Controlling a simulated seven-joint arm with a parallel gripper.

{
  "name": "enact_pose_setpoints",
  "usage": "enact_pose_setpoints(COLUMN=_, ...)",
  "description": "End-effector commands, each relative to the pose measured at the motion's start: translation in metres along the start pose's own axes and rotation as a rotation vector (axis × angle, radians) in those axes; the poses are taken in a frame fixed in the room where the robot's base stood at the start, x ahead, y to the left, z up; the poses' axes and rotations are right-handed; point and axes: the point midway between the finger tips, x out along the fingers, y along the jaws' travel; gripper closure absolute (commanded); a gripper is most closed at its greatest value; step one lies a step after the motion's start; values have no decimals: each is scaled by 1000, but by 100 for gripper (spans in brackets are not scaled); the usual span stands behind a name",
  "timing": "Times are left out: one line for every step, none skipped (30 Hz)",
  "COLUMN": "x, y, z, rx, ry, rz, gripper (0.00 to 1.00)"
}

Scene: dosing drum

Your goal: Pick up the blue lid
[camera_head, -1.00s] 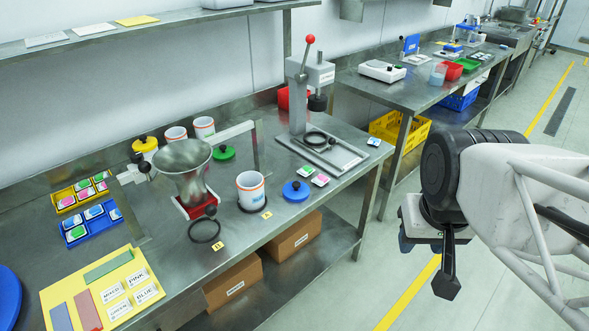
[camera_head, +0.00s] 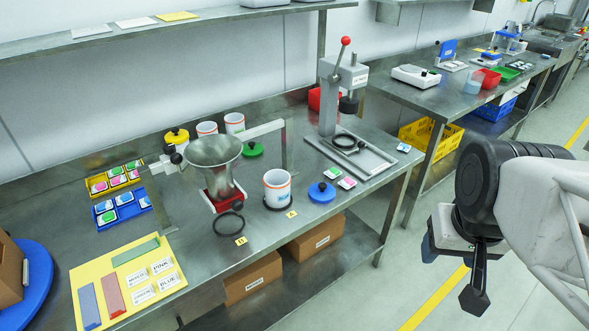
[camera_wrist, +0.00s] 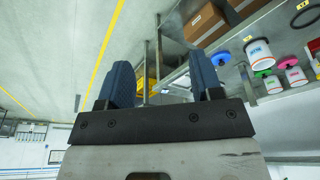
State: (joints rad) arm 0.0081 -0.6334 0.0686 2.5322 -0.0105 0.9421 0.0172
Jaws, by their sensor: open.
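The blue lid (camera_head: 322,192) is a round disc with a dark knob. It lies flat on the steel bench, right of a white drum (camera_head: 277,188) with an orange rim. In the wrist view the blue lid (camera_wrist: 221,58) shows at the bench edge, just right of the right finger. My gripper (camera_wrist: 164,85) is open and empty, its two dark blue fingers apart. In the head view my gripper (camera_head: 462,262) hangs over the aisle, right of the bench and well away from the lid.
Behind stands a lever press (camera_head: 338,110). A steel funnel (camera_head: 214,160), a green lid (camera_head: 252,150) and a yellow lid (camera_head: 177,136) are further left. Boxes (camera_head: 316,238) sit on the lower shelf. The aisle floor is clear.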

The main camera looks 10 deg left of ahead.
Motion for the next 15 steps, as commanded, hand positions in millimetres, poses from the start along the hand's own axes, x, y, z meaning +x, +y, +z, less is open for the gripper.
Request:
enact_pose_setpoints(x=0, y=0, z=0, rx=0, ry=0, rz=0, gripper=40)
enact_pose_setpoints(x=0, y=0, z=0, rx=0, ry=0, rz=0, gripper=40)
enact_pose_setpoints(x=0, y=0, z=0, rx=0, ry=0, rz=0, gripper=40)
enact_pose_setpoints(x=0, y=0, z=0, rx=0, ry=0, rz=0, gripper=40)
enact_pose_setpoints(x=0, y=0, z=0, rx=0, ry=0, rz=0, gripper=40)
enact_pose_setpoints(x=0, y=0, z=0, rx=0, ry=0, rz=0, gripper=40)
enact_pose_setpoints(x=0, y=0, z=0, rx=0, ry=0, rz=0, gripper=40)
enact_pose_setpoints(x=0, y=0, z=0, rx=-1, ry=0, rz=0, gripper=40)
enact_pose_setpoints(x=0, y=0, z=-1, rx=-3, ry=-1, rz=0, gripper=40)
enact_pose_setpoints(x=0, y=0, z=-2, rx=-6, ry=-1, rz=0, gripper=40)
enact_pose_setpoints(x=0, y=-1, z=-3, rx=-9, ry=-2, rz=-1, gripper=40)
enact_pose_setpoints(x=0, y=-1, z=-6, rx=-16, ry=-3, rz=-1, gripper=40)
enact_pose_setpoints(x=0, y=-2, z=-8, rx=-22, ry=-4, rz=-1, gripper=40)
enact_pose_setpoints(x=0, y=-2, z=-10, rx=-31, ry=-5, rz=-2, gripper=40)
enact_pose_setpoints(x=1, y=-3, z=-14, rx=-44, ry=-7, rz=-2, gripper=40)
